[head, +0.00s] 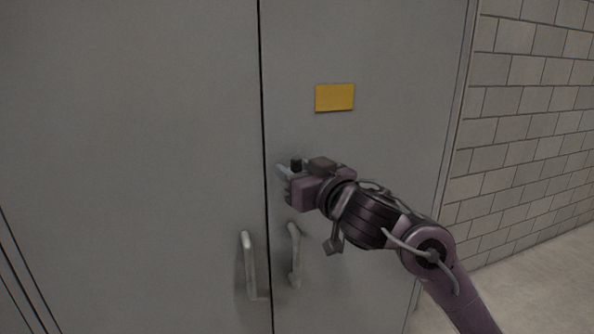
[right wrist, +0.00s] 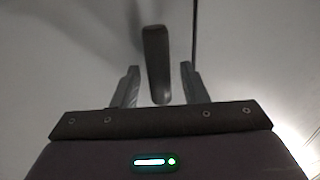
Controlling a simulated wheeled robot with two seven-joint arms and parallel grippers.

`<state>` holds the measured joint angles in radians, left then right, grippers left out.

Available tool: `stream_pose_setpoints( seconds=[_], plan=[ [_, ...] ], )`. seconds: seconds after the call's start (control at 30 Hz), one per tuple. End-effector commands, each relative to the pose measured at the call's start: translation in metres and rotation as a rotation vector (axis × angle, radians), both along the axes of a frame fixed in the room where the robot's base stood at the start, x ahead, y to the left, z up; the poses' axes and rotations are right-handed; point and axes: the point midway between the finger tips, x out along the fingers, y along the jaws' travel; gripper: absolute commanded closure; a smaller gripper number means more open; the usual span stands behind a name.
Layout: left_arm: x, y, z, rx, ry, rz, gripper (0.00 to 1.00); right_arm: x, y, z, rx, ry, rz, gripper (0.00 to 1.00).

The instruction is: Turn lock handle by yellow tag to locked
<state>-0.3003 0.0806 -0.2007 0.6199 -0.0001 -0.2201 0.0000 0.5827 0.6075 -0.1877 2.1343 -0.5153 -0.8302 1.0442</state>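The yellow tag (head: 334,97) is on the right door of a grey cabinet, above my right gripper (head: 285,181). The lock handle (right wrist: 155,62) is a dark, rounded bar, seen in the right wrist view between my two fingertips. A gap shows on each side of it, so the right gripper (right wrist: 160,85) is open around it and not visibly touching it. In the head view only a dark end of the handle (head: 296,163) shows; the gripper hides the rest. My left gripper is in neither view.
Two light grey pull handles, one on the left door (head: 249,264) and one on the right door (head: 295,255), stick out below my right gripper. The door seam runs just left of it. A block wall (head: 530,110) stands to the right.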

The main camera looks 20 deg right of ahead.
Motion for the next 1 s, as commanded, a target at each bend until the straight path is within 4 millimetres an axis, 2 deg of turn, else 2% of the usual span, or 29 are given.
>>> stream_pose_setpoints(
  seconds=[0.03, 0.33, 0.67, 1.0],
  plan=[
    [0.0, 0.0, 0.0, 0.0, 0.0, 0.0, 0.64, 0.0, 0.0, 0.0, 0.0, 0.0, 0.0, 0.62],
    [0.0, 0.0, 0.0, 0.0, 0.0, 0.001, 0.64, 0.0, 0.0, 0.0, 0.0, 0.0, 0.0, 1.0],
    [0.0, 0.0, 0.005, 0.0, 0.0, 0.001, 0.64, 0.0, 0.001, 0.001, -0.043, -0.001, 0.0, 1.0],
    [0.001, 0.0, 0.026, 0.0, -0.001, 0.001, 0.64, 0.0, 0.004, 0.003, -0.271, -0.008, 0.001, 1.0]
  ],
)
